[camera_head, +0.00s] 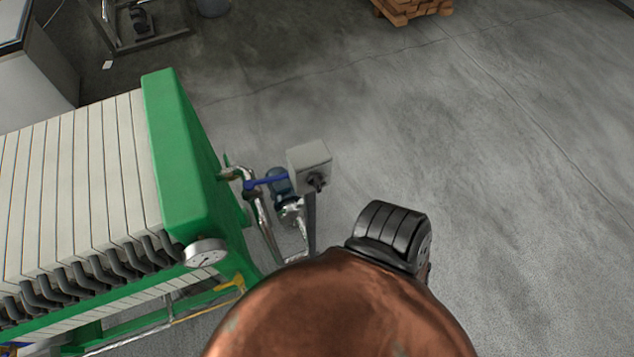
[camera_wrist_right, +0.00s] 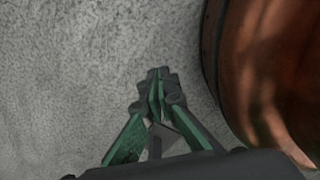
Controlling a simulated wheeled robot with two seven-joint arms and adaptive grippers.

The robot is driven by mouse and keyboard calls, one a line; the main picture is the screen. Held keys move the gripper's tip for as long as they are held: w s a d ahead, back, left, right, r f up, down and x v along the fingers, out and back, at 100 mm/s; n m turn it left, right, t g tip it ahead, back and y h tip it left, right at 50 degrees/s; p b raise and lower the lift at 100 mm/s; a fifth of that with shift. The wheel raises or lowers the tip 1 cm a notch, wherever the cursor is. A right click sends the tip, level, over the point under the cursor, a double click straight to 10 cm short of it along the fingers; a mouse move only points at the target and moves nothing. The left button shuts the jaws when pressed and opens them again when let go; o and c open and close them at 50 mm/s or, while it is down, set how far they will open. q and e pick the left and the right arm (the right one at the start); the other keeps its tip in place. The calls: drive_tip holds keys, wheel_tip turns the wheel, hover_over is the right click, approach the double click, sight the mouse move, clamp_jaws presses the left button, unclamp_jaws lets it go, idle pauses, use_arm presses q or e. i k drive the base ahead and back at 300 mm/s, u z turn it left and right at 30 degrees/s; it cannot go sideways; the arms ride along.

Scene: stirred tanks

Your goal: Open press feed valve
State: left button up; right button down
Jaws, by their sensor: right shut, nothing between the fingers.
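A valve with a blue lever handle (camera_head: 265,183) sits on the silvery pipe (camera_head: 262,215) beside the green end plate (camera_head: 183,150) of the filter press. The lever lies roughly level, pointing right from the pipe towards a blue motor-like body (camera_head: 279,181). Whether the valve is open or closed I cannot tell. My right gripper (camera_wrist_right: 158,78) shows in the right wrist view, shut and empty over bare grey floor. The valve is not in that view. My left gripper is not in view.
A copper vessel (camera_head: 335,310) fills the front of the head view; a copper surface (camera_wrist_right: 268,80) stands close right of my right gripper. A grey box with a dark knob (camera_head: 309,163) stands on a post by the valve. Floor to the right is clear.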

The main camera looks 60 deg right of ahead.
sight(271, 179)
drive_tip(key=k, duration=0.7)
drive_tip(key=z, duration=0.85)
drive_tip(key=i, duration=1)
drive_tip(key=u, duration=0.05)
